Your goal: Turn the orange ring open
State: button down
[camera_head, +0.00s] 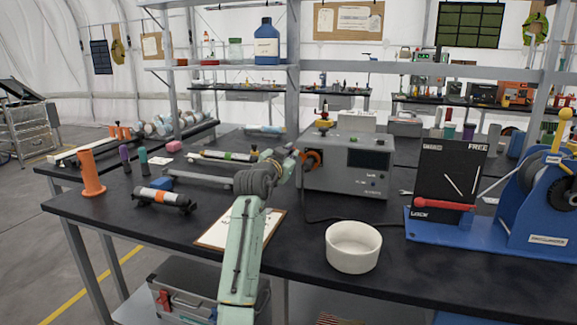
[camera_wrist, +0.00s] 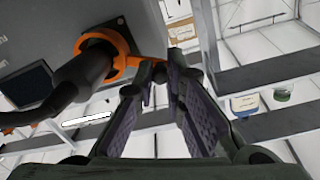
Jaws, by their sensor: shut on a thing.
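The orange ring (camera_head: 314,159) sits on the left end of the grey instrument box (camera_head: 340,181), around a dark port. In the wrist view the orange ring (camera_wrist: 123,48) encircles a black hose or plug (camera_wrist: 75,85), and an orange tab reaches toward my fingertips. My gripper (camera_wrist: 156,73) is shut on this edge of the ring, its two dark padded fingers pointing at it. In the head view my gripper (camera_head: 298,160) is beside the ring's left side, partly hidden by my arm. The exact contact is small and partly covered by the fingertips.
A white bowl (camera_head: 353,248) stands at the table's front edge. A clipboard (camera_head: 218,232) lies under my arm. A blue winch-like device (camera_head: 540,205) with a black FREE/LOCK panel (camera_head: 450,170) stands at right. An orange spool (camera_head: 91,175) and small cylinders stand at left.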

aim_at(308, 160)
jog(key=shift+s+d+r+m+y+b, duration=0.1)
jog(key=shift+s+d+r+m+b, duration=0.45)
jog(key=shift+m, duration=1.45)
jog(key=shift+d+r+m+y, duration=0.1)
jog(key=shift+d+r+m, duration=0.5)
jog(key=shift+d+m, duration=1)
jog(key=shift+s+d+r+m+y+b, duration=0.1)
jog(key=shift+s+d+r+m+b, duration=0.4)
jog(key=shift+m, duration=1.9)
jog(key=shift+w+r, duration=0.1)
jog(key=shift+w, duration=0.1)
jog(key=c, duration=1.6)
grip_release()
jog(key=shift+c, duration=0.2)
jog(key=shift+s, duration=0.1)
jog(key=v, duration=1.2)
